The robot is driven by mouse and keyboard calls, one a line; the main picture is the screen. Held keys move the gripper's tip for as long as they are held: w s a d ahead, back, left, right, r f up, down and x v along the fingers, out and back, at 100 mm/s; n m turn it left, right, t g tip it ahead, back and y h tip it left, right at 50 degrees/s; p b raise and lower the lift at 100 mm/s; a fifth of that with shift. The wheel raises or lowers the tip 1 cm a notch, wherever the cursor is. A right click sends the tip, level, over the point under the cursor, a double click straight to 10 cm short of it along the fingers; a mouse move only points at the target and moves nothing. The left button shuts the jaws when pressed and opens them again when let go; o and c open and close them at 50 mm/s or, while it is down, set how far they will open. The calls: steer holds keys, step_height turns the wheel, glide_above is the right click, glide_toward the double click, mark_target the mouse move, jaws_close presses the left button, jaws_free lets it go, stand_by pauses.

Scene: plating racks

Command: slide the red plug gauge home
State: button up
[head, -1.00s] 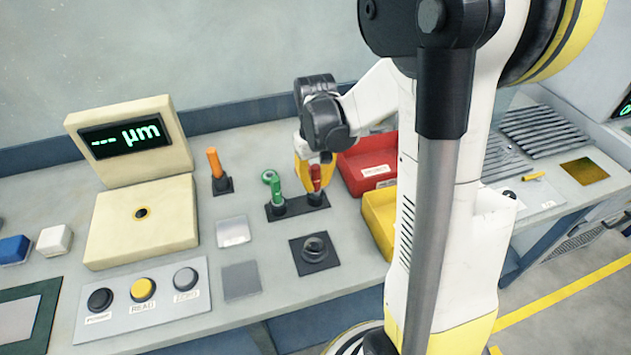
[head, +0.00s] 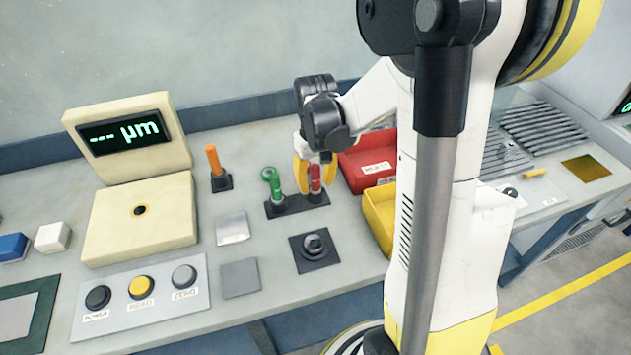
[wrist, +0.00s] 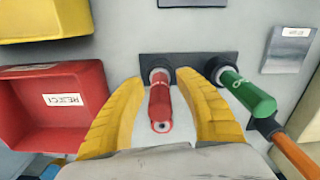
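The red plug gauge (head: 315,179) stands upright in the right hole of a dark two-place holder (head: 293,206). A green plug gauge (head: 274,187) stands in the hole to its left. In the wrist view the red gauge (wrist: 160,103) shows its end face and a short grey collar at the holder. My gripper (head: 316,187) is around the red gauge from above. Its yellow fingers are spread to either side, with gaps to the handle in the wrist view (wrist: 160,85). The gauge's lower end inside the holder is hidden.
A red bin (head: 366,162) and a yellow bin (head: 381,215) stand close to the right. An orange-handled gauge (head: 214,162) stands to the left, near the cream measuring device (head: 140,222). A black pad with a grey ring (head: 314,262) lies in front.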

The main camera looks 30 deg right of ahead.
step_height(320, 180, up, 12)
steer(key=shift+r, duration=0.1)
stand_by(0.5)
stand_by(0.5)
steer(key=s+a+r+n+t, duration=0.1)
steer(key=s+a+t, duration=0.6)
steer(key=s+a, duration=0.4)
steer(key=shift+a+r, duration=0.25)
steer(key=shift+a, duration=1)
